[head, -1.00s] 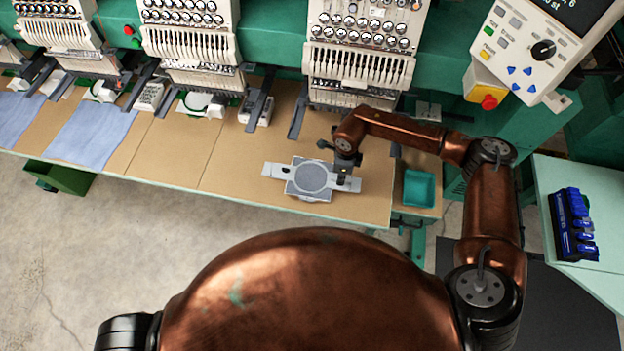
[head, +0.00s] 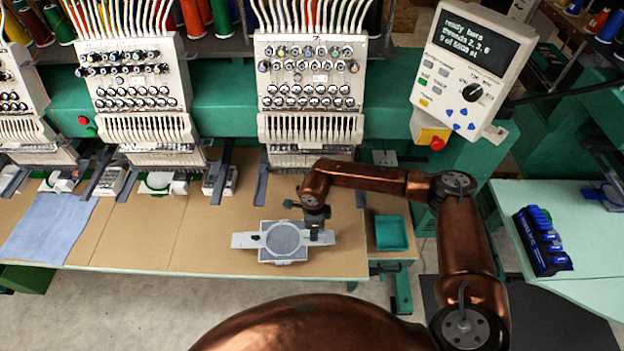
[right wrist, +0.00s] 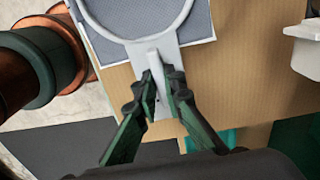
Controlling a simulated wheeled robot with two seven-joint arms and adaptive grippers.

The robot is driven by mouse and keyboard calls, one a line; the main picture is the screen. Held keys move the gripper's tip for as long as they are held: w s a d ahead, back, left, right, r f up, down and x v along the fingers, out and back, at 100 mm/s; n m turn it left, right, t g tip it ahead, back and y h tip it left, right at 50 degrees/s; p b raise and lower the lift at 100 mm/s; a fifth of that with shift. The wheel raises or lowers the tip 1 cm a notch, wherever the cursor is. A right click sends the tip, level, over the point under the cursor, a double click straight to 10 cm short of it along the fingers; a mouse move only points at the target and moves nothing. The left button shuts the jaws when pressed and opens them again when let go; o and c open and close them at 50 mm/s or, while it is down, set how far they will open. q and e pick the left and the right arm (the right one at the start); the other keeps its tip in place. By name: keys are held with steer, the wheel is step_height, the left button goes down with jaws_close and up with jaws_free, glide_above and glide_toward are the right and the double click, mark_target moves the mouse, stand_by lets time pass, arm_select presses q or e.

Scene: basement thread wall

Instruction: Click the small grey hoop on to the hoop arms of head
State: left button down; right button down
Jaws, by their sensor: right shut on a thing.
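The small grey hoop (head: 282,239) is a round ring with flat side brackets, with grey fabric stretched in it. It lies level over the tan table in front of the rightmost embroidery head (head: 310,88). My right gripper (head: 316,232) is shut on the hoop's right bracket. In the right wrist view the two green-black fingers (right wrist: 160,95) pinch the light grey bracket (right wrist: 165,62). The dark hoop arms (head: 262,178) hang under that head, behind the hoop and apart from it. I cannot tell whether the hoop touches the table. My left gripper is not in view.
A teal tray (head: 391,233) sits right of the hoop. The control panel (head: 470,65) with a red stop button (head: 437,143) stands at upper right. Blue fabric (head: 48,228) lies at left on the table (head: 200,235). A side table (head: 580,235) holds a blue rack (head: 543,240).

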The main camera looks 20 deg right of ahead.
steer(key=d+r+n, duration=0.1)
steer(key=r+n, duration=0.1)
steer(key=n, duration=0.1)
steer(key=s+d+r+n+b, duration=0.1)
steer(key=r+n, duration=0.1)
steer(key=n, duration=0.1)
steer(key=s+d+r+n+b, duration=0.1)
steer(key=r+n, duration=0.1)
steer(key=n, duration=0.1)
steer(key=shift+s+d, duration=0.1)
steer(key=shift+s, duration=0.15)
steer(key=s+d+r+n+b, duration=0.2)
steer(key=s+r+n, duration=0.3)
steer(key=n, duration=0.6)
steer(key=shift+d+r+b, duration=0.4)
steer(key=shift+d, duration=0.4)
steer(key=shift+s, duration=0.1)
